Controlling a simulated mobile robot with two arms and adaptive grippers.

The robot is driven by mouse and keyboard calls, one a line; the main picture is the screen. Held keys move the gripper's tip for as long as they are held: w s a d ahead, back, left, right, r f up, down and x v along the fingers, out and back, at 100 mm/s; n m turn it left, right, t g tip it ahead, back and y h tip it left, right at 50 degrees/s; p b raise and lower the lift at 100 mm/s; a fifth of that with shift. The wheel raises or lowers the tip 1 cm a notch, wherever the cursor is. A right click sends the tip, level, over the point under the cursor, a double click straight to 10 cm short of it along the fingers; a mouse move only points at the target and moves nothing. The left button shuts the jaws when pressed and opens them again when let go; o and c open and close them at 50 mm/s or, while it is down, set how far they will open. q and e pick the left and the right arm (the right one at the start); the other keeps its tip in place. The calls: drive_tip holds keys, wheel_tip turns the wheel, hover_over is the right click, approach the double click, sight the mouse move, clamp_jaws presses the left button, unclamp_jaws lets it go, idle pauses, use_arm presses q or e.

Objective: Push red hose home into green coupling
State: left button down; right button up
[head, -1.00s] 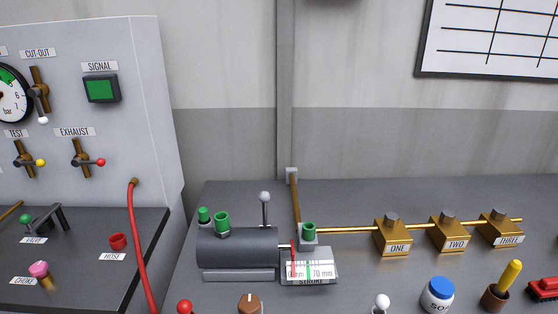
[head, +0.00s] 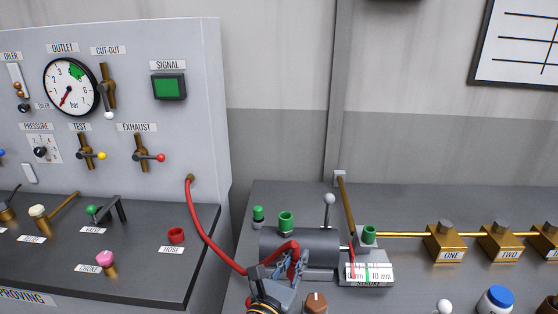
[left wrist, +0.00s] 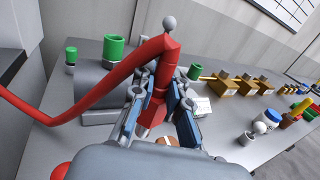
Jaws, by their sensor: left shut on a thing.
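The red hose (head: 207,238) runs from the fitting on the panel down and right to my left gripper (head: 287,266). My left gripper is shut on the hose near its end, in front of the dark cylinder (head: 318,240). In the left wrist view the hose (left wrist: 85,100) bends over the fingers, and its red end piece sits between the fingertips of the gripper (left wrist: 160,88). Green fittings stand behind: a wide one (head: 286,221) on the cylinder, a small one (head: 258,213) left of it, and one (head: 369,235) on a block at the right. The hose is apart from these.
A lever with a grey ball (head: 329,199) rises behind the cylinder. The stroke gauge (head: 367,271) is right of it. Brass blocks (head: 445,245) line a pipe farther right. A red holder (head: 176,235) labelled HOSE stands on the left bench. A brown knob (head: 316,302) is near the gripper.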

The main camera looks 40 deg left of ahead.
use_arm(q)
drive_tip(key=shift+w+a+r+n+g+y+p, duration=0.7)
drive_tip(key=shift+w+a+r+n+y+p, duration=1.1)
drive_tip(key=shift+w+a+r, duration=4.4)
drive_tip(key=shift+m+y, duration=0.3)
drive_tip(key=shift+m, duration=0.1)
drive_tip(key=f+b, duration=0.1)
drive_tip(key=d+f+b, duration=0.1)
drive_tip(key=f+b, duration=0.2)
drive_tip(key=shift+w+d, duration=0.2)
drive_tip(key=shift+w, duration=0.05)
use_arm(e)
drive_tip(key=d, duration=0.2)
drive_tip(key=shift+w+d+f, duration=0.2)
drive_tip(key=shift+d, duration=0.2)
drive_tip(key=shift+a, duration=0.25)
use_arm(q)
drive_tip(key=shift+r, duration=0.1)
use_arm(e)
drive_tip(key=shift+r, duration=0.25)
